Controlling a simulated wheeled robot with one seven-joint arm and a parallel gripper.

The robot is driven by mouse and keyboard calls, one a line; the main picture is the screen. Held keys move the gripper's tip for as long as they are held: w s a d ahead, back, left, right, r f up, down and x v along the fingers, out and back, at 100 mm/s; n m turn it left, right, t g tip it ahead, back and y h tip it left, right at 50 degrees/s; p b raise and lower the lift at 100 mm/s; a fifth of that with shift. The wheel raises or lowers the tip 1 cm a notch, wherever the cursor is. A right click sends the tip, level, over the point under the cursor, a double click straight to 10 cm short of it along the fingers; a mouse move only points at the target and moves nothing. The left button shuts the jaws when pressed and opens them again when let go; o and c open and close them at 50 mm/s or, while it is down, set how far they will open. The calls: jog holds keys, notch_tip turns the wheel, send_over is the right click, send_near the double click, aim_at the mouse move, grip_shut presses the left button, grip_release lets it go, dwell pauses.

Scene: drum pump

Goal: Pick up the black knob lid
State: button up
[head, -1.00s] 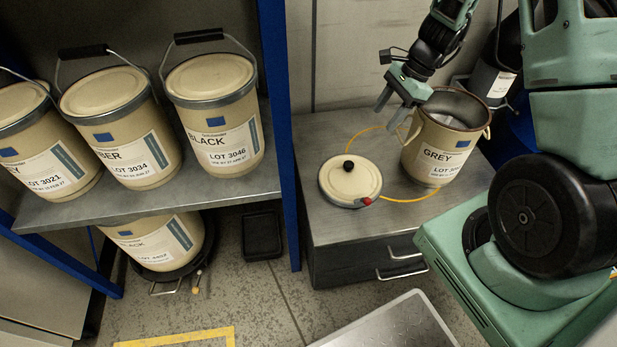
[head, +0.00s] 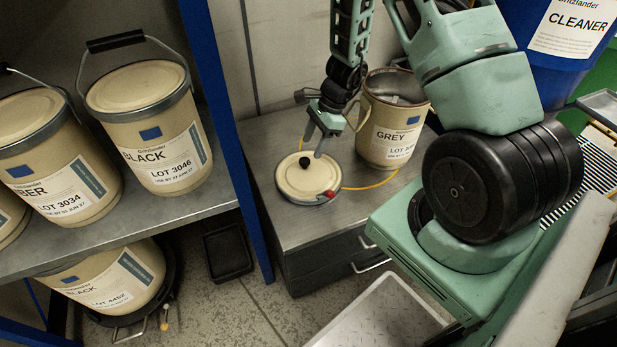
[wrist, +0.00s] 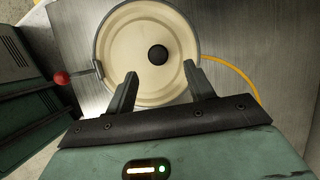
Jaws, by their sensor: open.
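The round cream lid (head: 296,183) with a black knob (head: 304,162) and a metal rim lies on the grey cabinet top, left of the open GREY drum (head: 385,140). A red-tipped lever (head: 329,193) sticks out from its rim. My gripper (head: 316,145) is open and empty, above the lid and close to the knob. In the wrist view, the lid (wrist: 128,28) lies beyond the fingertips. The knob (wrist: 158,55) shows between and ahead of the two fingers (wrist: 161,72), apart from both.
The GREY drum stands close beside my gripper.

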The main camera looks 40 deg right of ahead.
aim_at(304, 160)
jog(key=b+x, duration=0.1)
jog(key=x, duration=0.4)
jog(key=shift+a+r+b, duration=0.1)
jog(key=shift+a+b, duration=0.25)
jog(key=shift+b, duration=0.05)
jog(key=c, duration=1.1)
grip_shut()
